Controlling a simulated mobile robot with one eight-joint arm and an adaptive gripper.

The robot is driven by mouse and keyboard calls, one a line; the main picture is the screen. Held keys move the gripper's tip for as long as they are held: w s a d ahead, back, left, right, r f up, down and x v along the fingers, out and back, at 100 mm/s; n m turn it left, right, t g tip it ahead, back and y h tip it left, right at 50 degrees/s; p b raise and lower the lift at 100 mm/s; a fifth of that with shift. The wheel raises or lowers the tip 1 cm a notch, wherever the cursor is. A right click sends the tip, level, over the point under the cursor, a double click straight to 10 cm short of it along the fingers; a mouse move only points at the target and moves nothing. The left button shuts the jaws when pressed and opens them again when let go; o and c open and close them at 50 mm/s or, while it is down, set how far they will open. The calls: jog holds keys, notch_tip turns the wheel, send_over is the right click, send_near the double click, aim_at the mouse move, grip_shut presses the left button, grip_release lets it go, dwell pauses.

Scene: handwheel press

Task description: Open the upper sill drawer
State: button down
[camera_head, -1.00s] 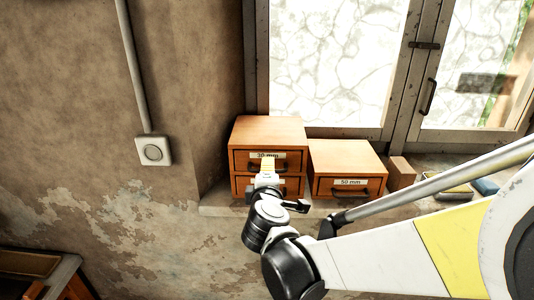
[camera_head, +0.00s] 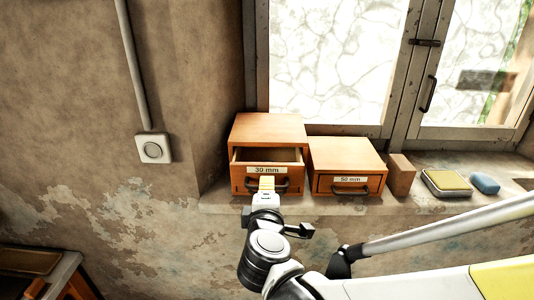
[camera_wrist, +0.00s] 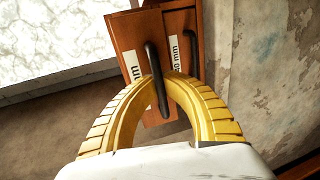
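The left wooden drawer cabinet (camera_head: 268,126) stands on the sill. Its upper drawer (camera_head: 240,170), labelled 30 mm, is pulled partly out, and its open inside shows. My gripper (camera_head: 267,181) is at the dark handle of this drawer. In the wrist view, my gripper's yellow fingers (camera_wrist: 163,82) curve in from both sides and close on the black handle (camera_wrist: 152,62) of the drawer front (camera_wrist: 128,35). In the head view, the drawer below is mostly hidden by the upper drawer and my gripper; part of a second label and handle (camera_wrist: 182,36) shows in the wrist view.
A single-drawer box (camera_head: 345,155) labelled 50 mm stands close on the right. A wooden block (camera_head: 400,175), a yellow-topped tin (camera_head: 447,182) and a blue object (camera_head: 485,183) lie further right on the sill (camera_head: 350,206). A wall switch (camera_head: 153,148) is at left.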

jog(key=v, duration=0.2)
jog(key=f+v, duration=0.1)
jog(key=v, duration=0.2)
jog(key=shift+s, duration=0.3)
jog(key=c, duration=1.5)
grip_release()
jog(key=shift+s+r, duration=0.1)
jog(key=shift+s, duration=0.2)
jog(key=shift+w, duration=0.1)
jog(key=v, duration=1.2)
